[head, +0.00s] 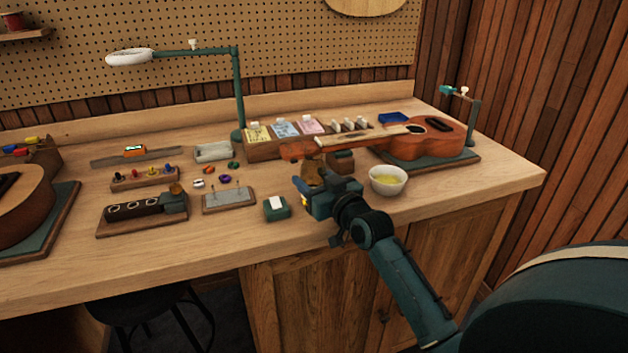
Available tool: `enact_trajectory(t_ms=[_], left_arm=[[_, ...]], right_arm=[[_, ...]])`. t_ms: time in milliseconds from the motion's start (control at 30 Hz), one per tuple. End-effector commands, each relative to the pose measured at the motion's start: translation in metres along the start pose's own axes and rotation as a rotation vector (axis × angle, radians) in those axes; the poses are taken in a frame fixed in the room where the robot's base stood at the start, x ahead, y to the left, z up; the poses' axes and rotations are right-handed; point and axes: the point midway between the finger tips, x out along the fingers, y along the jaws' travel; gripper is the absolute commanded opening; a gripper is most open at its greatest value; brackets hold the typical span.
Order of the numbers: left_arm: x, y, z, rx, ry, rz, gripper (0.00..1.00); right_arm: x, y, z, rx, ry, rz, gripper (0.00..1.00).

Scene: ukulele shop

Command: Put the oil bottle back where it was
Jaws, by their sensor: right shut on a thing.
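My right gripper (309,188) is at the front right part of the bench, with its arm coming in from the lower right. It is shut on a small amber-brown thing, which looks like the oil bottle (313,170); the fingers hide its lower part. I cannot tell whether it touches the bench. A ukulele's neck passes just behind it. A dark wooden rack (128,210) with several round spots lies at the front left of the bench. My left gripper is not in view.
A white bowl (387,187) of yellowish contents stands right of the gripper. A ukulele (440,138) rests on a green mat behind it. A small green box (277,212) and a grey-topped block (228,202) stand to the left. A lamp (239,90) rises behind.

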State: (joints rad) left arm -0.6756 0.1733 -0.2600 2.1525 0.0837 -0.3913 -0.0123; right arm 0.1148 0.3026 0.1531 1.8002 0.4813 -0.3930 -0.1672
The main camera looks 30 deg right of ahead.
Motion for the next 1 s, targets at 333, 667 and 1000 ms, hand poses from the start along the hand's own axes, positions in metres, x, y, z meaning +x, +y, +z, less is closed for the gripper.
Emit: enact_trajectory(t_ms=[333,667,1000], left_arm=[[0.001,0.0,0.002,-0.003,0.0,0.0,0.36],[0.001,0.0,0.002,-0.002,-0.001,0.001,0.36],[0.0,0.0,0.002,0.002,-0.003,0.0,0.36]], right_arm=[[0.0,0.0,0.004,0.0,0.0,0.0,0.58],[0.0,0.0,0.004,0.0,0.0,0.0,0.73],[-0.025,0.0,0.001,-0.001,-0.001,-0.001,0.73]])
